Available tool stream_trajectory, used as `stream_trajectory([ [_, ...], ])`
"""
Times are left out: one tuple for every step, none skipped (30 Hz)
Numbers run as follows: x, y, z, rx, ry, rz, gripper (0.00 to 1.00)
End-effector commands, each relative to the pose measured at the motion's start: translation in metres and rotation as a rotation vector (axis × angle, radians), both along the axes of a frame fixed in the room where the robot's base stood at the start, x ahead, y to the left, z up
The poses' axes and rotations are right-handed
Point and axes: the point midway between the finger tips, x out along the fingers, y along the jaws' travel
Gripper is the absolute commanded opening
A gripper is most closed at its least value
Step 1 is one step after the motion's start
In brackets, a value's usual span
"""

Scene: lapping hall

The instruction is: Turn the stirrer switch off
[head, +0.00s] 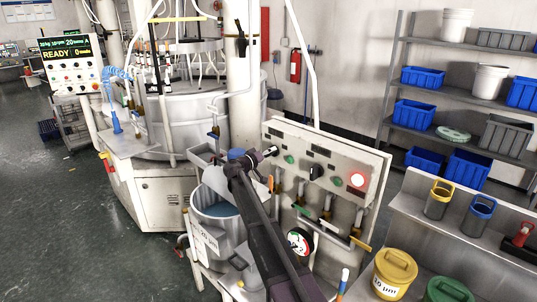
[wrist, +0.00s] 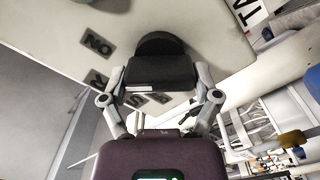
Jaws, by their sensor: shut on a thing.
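The stirrer switch is a black rotary knob (wrist: 160,68) on a pale panel, in the middle of the wrist view. My gripper (wrist: 162,82) is shut on the knob, with one finger on each side of its grip bar. An ON label (wrist: 97,44) shows rotated to the left of the knob. Part of another label (wrist: 150,98) is hidden behind my gripper. In the head view my gripper (head: 262,158) is at the left end of the control panel (head: 375,165), and my arm hides part of that area.
A second black knob (head: 316,171), green lamps (head: 289,159) and a lit red lamp (head: 357,179) are on the same panel. Valves and a pressure gauge (head: 300,241) sit below it. A bucket of liquid (head: 207,243) stands left of my arm. A yellow-lidded pail (head: 395,274) stands at right.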

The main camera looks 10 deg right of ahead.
Motion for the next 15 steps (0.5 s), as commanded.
stream_trajectory([
  [0.0002,-0.0010,0.0002,-0.026,0.033,-0.001,0.32],
  [0.0002,-0.0009,0.0001,-0.042,0.056,-0.001,0.32],
  [0.0004,-0.0009,-0.0001,-0.064,0.086,-0.001,0.32],
  [0.0004,-0.0009,-0.0002,-0.081,0.108,-0.001,0.32],
  [0.0004,-0.0008,-0.0003,-0.098,0.132,-0.001,0.32],
  [0.0005,-0.0009,-0.0004,-0.119,0.162,-0.001,0.32],
  [0.0005,-0.0009,-0.0005,-0.137,0.185,-0.001,0.32],
  [0.0006,-0.0008,-0.0006,-0.154,0.208,-0.002,0.32],
  [0.0006,-0.0008,-0.0007,-0.176,0.238,-0.002,0.32],
  [0.0006,-0.0008,-0.0008,-0.193,0.261,-0.002,0.32],
  [0.0007,-0.0007,-0.0009,-0.210,0.285,-0.003,0.32],
  [0.0007,-0.0008,-0.0010,-0.231,0.315,-0.003,0.32],
  [0.0007,-0.0008,-0.0011,-0.248,0.338,-0.003,0.32],
  [0.0008,-0.0008,-0.0012,-0.264,0.360,-0.003,0.32],
  [0.0008,-0.0008,-0.0013,-0.284,0.388,-0.003,0.32],
])
